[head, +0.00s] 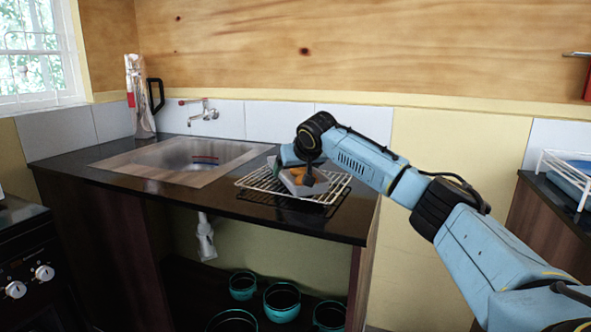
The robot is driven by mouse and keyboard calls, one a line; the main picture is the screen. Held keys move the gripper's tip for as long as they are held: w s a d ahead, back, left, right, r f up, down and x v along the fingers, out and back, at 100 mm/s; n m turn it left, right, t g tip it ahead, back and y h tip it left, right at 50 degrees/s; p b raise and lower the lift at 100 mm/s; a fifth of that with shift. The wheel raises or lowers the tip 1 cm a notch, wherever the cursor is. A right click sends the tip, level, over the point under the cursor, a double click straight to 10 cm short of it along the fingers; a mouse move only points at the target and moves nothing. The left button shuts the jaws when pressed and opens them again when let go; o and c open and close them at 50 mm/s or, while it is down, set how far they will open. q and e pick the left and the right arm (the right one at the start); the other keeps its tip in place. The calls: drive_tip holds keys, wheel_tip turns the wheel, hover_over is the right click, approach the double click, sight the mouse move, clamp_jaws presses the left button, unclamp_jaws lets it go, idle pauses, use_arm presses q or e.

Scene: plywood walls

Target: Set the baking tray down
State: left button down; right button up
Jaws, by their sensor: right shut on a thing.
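The baking tray (318,187) is a small grey tray with orange-brown food (298,176) in it. It is over a wire rack (262,183) on the dark countertop, and I cannot tell whether it touches the rack. My right gripper (309,172) reaches in from the right and is shut on the tray. Its fingers are small and partly hidden by the arm's wrist. My left gripper is not in view.
A steel sink (183,158) with a tap (204,111) lies left of the rack. A jug-like item with a black handle (143,97) stands at the back left. Teal pots (282,301) sit under the counter. A stove (28,262) is at far left. Counter in front of the sink is clear.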

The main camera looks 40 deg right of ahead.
sight(298, 170)
drive_tip(key=o, duration=1)
drive_tip(key=shift+r, duration=0.1)
drive_tip(key=shift+s+a+r, duration=0.1)
drive_tip(key=shift+s+r, duration=0.15)
drive_tip(key=shift+p+v, duration=0.45)
drive_tip(key=shift+v, duration=0.75)
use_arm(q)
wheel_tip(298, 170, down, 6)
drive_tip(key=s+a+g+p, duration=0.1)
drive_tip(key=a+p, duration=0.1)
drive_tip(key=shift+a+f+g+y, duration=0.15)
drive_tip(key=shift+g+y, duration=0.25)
use_arm(e)
drive_tip(key=v, duration=0.8)
drive_tip(key=shift+s+a+r, duration=0.15)
drive_tip(key=shift+s+r, duration=0.1)
drive_tip(key=shift+s, duration=0.05)
